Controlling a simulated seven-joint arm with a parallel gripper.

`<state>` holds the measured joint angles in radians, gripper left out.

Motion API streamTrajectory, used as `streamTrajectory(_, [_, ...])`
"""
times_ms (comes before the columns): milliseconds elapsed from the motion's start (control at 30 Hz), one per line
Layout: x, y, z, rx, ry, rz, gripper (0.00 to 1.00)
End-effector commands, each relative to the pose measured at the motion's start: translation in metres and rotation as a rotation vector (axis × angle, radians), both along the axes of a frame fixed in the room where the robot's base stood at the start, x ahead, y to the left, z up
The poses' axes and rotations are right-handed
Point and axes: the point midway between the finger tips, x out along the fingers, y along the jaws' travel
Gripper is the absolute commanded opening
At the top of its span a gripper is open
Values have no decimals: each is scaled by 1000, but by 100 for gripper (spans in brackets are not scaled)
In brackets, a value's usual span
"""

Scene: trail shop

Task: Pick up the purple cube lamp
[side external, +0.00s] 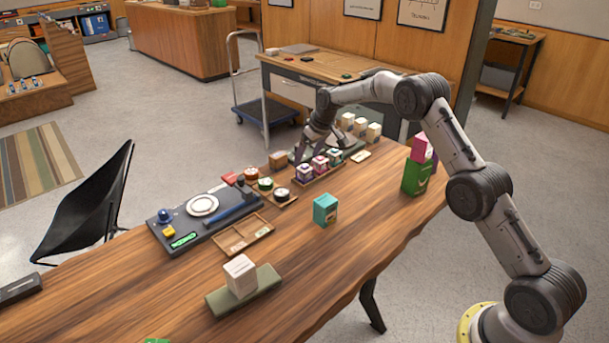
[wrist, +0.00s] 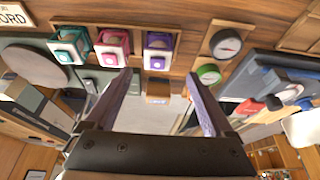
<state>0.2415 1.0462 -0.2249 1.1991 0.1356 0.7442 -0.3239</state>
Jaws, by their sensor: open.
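The purple cube lamp (wrist: 158,50) stands at the right end of a row of three small cube lamps in the wrist view, with a pale round face. The pink cube lamp (wrist: 113,46) is beside it, then the teal cube lamp (wrist: 68,45). In the side view the purple cube lamp (side external: 305,173) is at the near end of the row on a wooden tray (side external: 322,178). My gripper (wrist: 163,88) is open and empty, its fingers apart below the purple lamp in the picture. In the side view my gripper (side external: 313,150) is close over the row, partly covering it.
Compasses (side external: 282,194) sit on a wooden holder just left of the lamps. A dark board (side external: 205,215) with a white disc lies further left. White-topped boxes (side external: 360,126) stand behind on the right. A teal box (side external: 325,209) stands in front; bare table surrounds it.

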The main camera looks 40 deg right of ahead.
Motion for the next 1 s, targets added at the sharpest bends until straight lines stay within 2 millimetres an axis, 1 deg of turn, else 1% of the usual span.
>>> streamTrajectory(233, [5, -1, -16, 0, 0, 0, 88])
streamTrajectory(400, [11, -4, -40, 0, 1, -1, 88])
streamTrajectory(533, [16, -4, -53, 0, 0, 0, 88])
streamTrajectory(667, [19, -4, -58, 0, -1, 0, 88])
streamTrajectory(867, [19, -4, -58, 0, -1, 0, 88])
streamTrajectory(967, [19, -4, -58, 0, -1, 0, 71])
streamTrajectory(1000, [19, -4, -58, 0, -1, 0, 64])
